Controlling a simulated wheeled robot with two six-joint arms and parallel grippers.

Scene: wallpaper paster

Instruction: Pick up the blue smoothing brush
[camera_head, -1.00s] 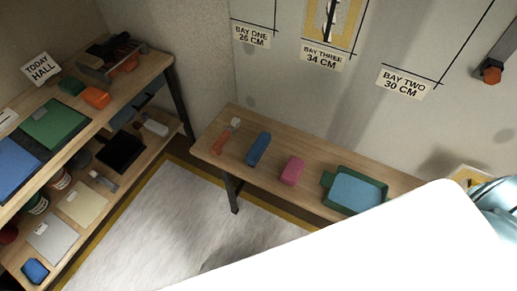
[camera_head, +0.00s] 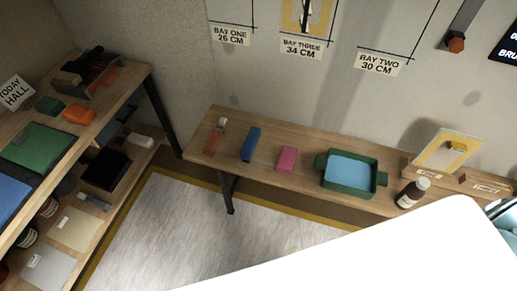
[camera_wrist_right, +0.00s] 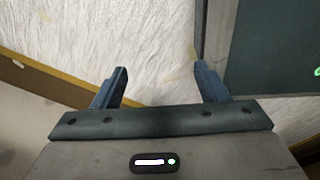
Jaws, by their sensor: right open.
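A blue block-shaped item (camera_head: 250,144), which looks like the smoothing brush, lies on the wooden bench (camera_head: 225,165) along the wall. It sits between an orange-handled tool (camera_head: 213,138) with a pale end and a pink block (camera_head: 287,159). In the right wrist view my right gripper (camera_wrist_right: 158,80) is open, with nothing between its two blue fingers. The pale streaked floor sheet shows beyond the fingers. The blue item is not in the right wrist view. My left gripper is in neither view.
A green tray with blue contents (camera_head: 383,180), a dark bottle (camera_head: 411,193) and a framed sample (camera_head: 445,150) stand further right on the bench. A shelf unit (camera_head: 130,98) stands at the left. A large white surface (camera_head: 400,250) blocks the lower right of the head view.

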